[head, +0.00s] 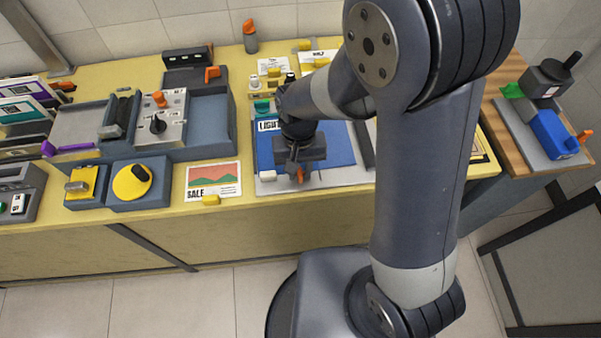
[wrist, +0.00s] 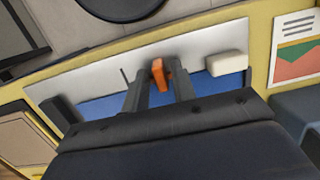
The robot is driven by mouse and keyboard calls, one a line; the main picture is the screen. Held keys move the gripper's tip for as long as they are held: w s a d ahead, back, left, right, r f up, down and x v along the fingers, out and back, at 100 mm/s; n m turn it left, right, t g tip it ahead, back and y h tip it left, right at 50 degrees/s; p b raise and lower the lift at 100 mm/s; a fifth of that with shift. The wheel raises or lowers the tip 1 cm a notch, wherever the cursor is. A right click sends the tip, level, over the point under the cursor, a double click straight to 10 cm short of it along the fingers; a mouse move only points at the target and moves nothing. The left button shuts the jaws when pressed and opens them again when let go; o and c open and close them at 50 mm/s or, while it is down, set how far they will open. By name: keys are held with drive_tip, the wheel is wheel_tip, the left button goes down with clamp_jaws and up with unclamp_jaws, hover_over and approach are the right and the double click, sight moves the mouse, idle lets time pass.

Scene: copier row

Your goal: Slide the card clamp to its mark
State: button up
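An orange upright piece (wrist: 160,75), which I take to be part of the card clamp, stands at the front of a board with a grey-white edge (wrist: 90,81) and a blue surface (wrist: 95,107). My gripper (wrist: 158,82) has one finger on each side of it. I cannot tell whether the fingers press on it. In the head view my gripper (head: 299,174) points down over the front of the board (head: 335,148), with the orange piece at its tips. A thin dark line (wrist: 126,77) shows on the grey edge, left of the fingers; I cannot tell if it is the mark.
A white block (head: 268,175) sits at the board's front left corner; it also shows in the wrist view (wrist: 227,63). A dark bar (head: 362,145) crosses the board's right side. A SALE card (head: 213,180) lies left of the board. My arm hides the counter behind it.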

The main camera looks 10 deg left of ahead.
sight(300, 174)
drive_tip(key=shift+s+d+f, duration=0.2)
drive_tip(key=shift+s+f, duration=0.1)
drive_tip(key=shift+f, duration=0.35)
clamp_jaws()
drive_tip(key=shift+o, duration=1.9)
unclamp_jaws()
drive_tip(key=shift+w+a+r+p, duration=0.1)
drive_tip(key=shift+w+r+p, duration=0.05)
drive_tip(key=shift+r+p, duration=1.1)
drive_tip(key=shift+w+a+r+p, duration=0.15)
drive_tip(key=shift+r+p, duration=0.75)
drive_tip(key=shift+r, duration=0.55)
